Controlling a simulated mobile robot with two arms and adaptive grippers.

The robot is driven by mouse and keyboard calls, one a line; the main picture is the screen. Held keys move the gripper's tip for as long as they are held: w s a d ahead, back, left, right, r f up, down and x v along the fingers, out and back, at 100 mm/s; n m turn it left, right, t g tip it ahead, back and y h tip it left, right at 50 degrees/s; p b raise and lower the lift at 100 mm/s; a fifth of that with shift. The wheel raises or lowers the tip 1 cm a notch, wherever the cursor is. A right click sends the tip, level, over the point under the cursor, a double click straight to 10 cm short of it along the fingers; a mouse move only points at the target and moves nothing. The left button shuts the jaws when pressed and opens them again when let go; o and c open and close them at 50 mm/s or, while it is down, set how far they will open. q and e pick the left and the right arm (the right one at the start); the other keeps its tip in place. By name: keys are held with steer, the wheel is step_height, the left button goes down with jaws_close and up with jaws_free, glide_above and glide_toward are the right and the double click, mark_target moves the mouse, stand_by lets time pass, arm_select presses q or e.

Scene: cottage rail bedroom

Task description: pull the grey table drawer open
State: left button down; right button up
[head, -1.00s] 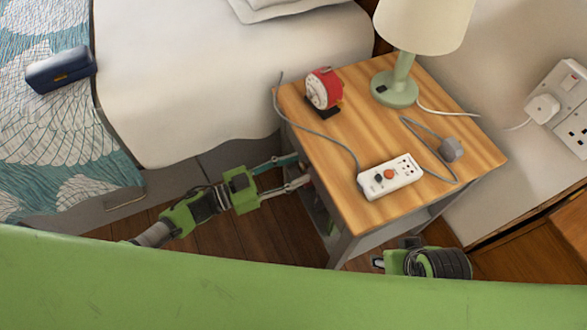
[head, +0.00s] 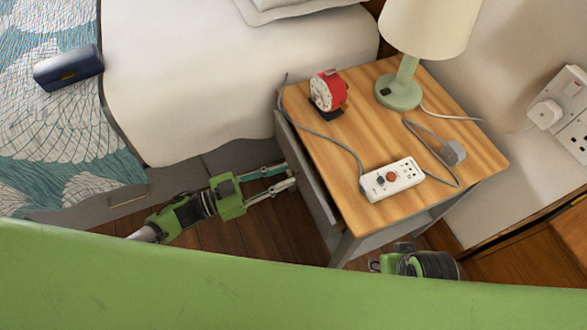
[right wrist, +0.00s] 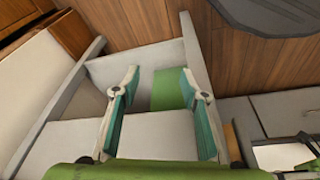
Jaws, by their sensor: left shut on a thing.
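The grey table drawer (head: 313,182) shows as a grey front panel standing out a little from under the wooden top of the bedside table (head: 345,150), at its left side. The drawer is slightly open. My left gripper (head: 291,176) reaches in from the left and is shut at the drawer front; the exact part it grips is too small to make out. My right gripper (right wrist: 159,82) is open and empty in the right wrist view, over grey panels of furniture. In the head view, its fingers are mostly hidden at the table's near side.
A red clock (head: 328,92), a lamp (head: 398,90) and a white power strip (head: 392,179) with its cable stand on the table top. The bed (head: 200,80) lies close on the left, with a blue case (head: 68,66) on it.

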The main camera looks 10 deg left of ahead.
arm_select(q)
steer(key=v, duration=1.7)
steer(key=shift+s+a+p, duration=0.2)
steer(key=shift+a+p, duration=0.15)
steer(key=shift+p, duration=0.1)
arm_select(e)
steer(key=shift+s+x, duration=0.25)
steer(key=shift+x, duration=0.75)
steer(key=shift+s+x, duration=0.2)
steer(key=shift+x, duration=0.8)
steer(key=shift+f, duration=0.15)
arm_select(q)
steer(key=c, duration=1.8)
jaws_free()
steer(key=shift+o, duration=0.2)
steer(key=v, duration=1.2)
